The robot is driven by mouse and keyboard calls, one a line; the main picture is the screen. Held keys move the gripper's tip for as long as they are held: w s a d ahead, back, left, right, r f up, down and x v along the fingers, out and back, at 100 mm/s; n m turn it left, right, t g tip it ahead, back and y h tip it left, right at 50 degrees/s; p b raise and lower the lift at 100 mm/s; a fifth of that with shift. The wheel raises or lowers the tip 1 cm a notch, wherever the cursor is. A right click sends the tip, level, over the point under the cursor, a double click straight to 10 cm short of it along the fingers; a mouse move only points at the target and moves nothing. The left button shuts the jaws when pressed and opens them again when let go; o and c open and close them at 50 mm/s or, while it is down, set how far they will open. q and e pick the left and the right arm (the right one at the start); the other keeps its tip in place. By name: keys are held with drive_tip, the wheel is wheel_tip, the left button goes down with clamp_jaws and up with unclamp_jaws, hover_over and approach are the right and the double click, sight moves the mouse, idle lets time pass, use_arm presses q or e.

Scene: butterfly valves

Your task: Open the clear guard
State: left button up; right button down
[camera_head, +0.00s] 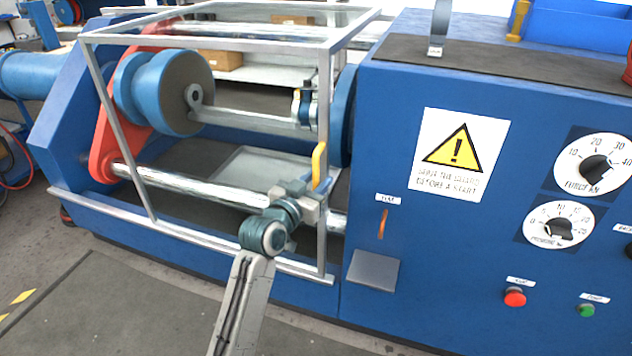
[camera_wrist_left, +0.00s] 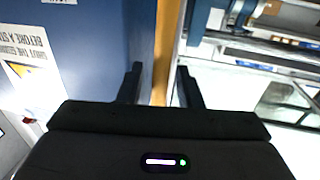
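The clear guard (camera_head: 220,43) is a grey-framed box with see-through panels. It stands down over the machine's blue cylinder and the shiny bars. Its yellow-orange handle (camera_head: 319,163) is upright on the right front post. My left gripper (camera_head: 312,188) is at this handle, reaching up from below. In the left wrist view the handle (camera_wrist_left: 163,50) runs between the two dark fingers of the gripper (camera_wrist_left: 160,88), with a gap on each side. The gripper is open. Its fingers are small and partly hidden in the head view. My right gripper is in neither view.
The blue machine housing (camera_head: 450,250) stands right of the guard, with a warning sign (camera_head: 460,153), two dials, a red button (camera_head: 515,297) and a green button (camera_head: 587,310). A blue bin (camera_head: 575,25) sits on top. The floor in front looks clear.

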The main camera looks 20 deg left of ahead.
use_arm(q)
drive_tip(key=shift+w, duration=0.1)
clamp_jaws()
